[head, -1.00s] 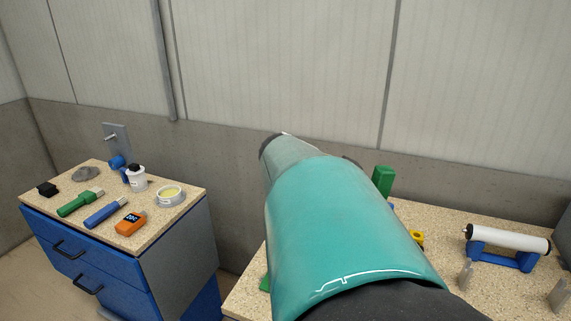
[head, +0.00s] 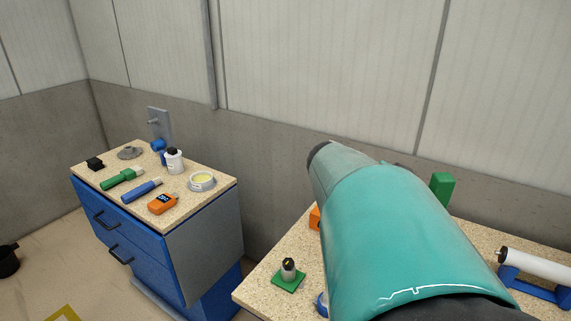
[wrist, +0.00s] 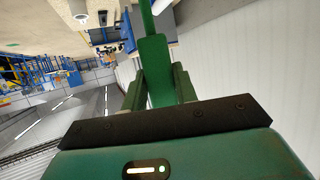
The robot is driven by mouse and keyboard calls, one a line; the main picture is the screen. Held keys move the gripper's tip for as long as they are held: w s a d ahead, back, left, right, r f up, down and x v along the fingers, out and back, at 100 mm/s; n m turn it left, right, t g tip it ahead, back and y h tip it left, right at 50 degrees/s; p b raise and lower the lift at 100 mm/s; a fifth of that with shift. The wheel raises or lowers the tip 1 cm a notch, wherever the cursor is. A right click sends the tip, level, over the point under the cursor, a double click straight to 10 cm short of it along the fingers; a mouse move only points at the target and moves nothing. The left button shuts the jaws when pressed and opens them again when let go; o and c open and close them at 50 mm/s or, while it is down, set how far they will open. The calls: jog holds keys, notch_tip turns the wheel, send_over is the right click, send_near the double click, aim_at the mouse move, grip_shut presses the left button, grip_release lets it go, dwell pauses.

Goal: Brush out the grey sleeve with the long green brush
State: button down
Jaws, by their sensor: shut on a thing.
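In the wrist view my gripper (wrist: 155,90) is shut on the green handle of the long brush (wrist: 152,62). A narrower green part runs up out of the top of that view, and the brush's far end is out of sight. In the head view my arm hides the gripper. A green block (head: 442,187) shows just beyond the arm, and I cannot tell if it is part of the brush. I cannot surely pick out the grey sleeve. A small grey cylinder with a dark top (head: 288,268) stands on a green base on the near bench.
The near bench (head: 262,288) also bears a white roller on a blue stand (head: 535,267) and an orange thing (head: 314,218) partly behind my arm. A blue drawer cabinet (head: 130,240) at left carries several tools, a bottle (head: 174,161) and a dish (head: 202,182). A wall stands behind.

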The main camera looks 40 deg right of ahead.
jog(key=shift+d+f, duration=0.15)
jog(key=shift+s+f, duration=0.1)
jog(key=shift+f, duration=1.85)
jog(key=shift+f, duration=1.1)
jog(key=shift+f, duration=0.2)
dwell(1.5)
